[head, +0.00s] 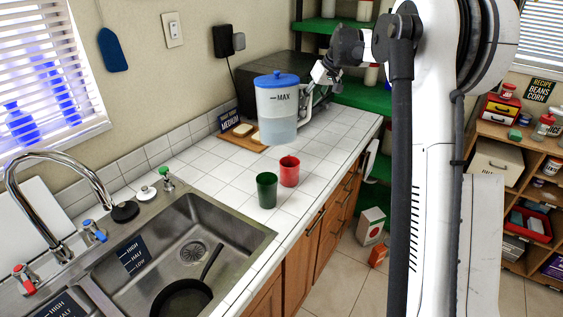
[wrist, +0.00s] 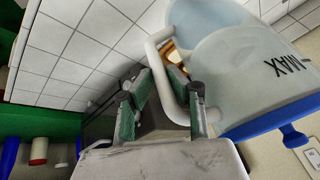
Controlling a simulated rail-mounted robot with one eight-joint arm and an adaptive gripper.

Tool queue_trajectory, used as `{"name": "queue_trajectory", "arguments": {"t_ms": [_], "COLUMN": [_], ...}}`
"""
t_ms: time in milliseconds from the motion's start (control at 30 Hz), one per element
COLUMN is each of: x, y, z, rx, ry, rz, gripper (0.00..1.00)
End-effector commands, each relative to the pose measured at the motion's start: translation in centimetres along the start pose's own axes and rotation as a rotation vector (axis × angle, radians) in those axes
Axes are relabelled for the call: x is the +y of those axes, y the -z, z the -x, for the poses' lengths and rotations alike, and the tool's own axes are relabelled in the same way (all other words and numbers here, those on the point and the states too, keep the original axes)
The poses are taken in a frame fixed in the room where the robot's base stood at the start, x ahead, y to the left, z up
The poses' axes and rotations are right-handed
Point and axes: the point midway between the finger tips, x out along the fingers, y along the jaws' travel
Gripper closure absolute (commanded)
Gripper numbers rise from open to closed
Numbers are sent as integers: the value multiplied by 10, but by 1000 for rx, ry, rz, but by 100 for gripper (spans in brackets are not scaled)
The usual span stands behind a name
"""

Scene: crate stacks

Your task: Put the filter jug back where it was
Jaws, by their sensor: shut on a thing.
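The filter jug (head: 276,112) is clear with a blue lid and a MAX mark. It hangs upright above the white tiled counter (head: 331,128), beyond the red and green cups, and water shows in its lower part. My gripper (head: 312,97) is at the jug's right side, partly hidden by the jug and my wrist. In the wrist view my gripper (wrist: 165,98) has its fingers around the jug's white handle (wrist: 160,70), and the jug (wrist: 245,75) fills the right side.
A red cup (head: 289,172) and a green cup (head: 266,190) stand on the counter near the sink (head: 230,229). A wooden board (head: 238,142) with a pale item lies at the wall. A dark microwave-like box (head: 243,85) stands behind the jug. Green shelves (head: 362,97) are at the back.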

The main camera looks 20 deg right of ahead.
Motion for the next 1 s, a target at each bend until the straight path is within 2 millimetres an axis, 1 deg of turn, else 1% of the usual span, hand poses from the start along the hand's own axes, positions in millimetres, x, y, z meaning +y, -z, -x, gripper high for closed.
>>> {"name": "queue_trajectory", "arguments": {"t_ms": [33,167,600,700,800,1000], "x": [5,20,108,122,132,137], "y": [1,3,-4,-5,-6,-9], "z": [-4,-9,-37,-43,-46,-53], "rx": [4,8,8,8,7,7], "ry": [-4,-9,-9,-8,-8,-8], "rz": [-13,-26,-26,-25,-25,-24], "gripper": [100,100,100,100,100,100]}}
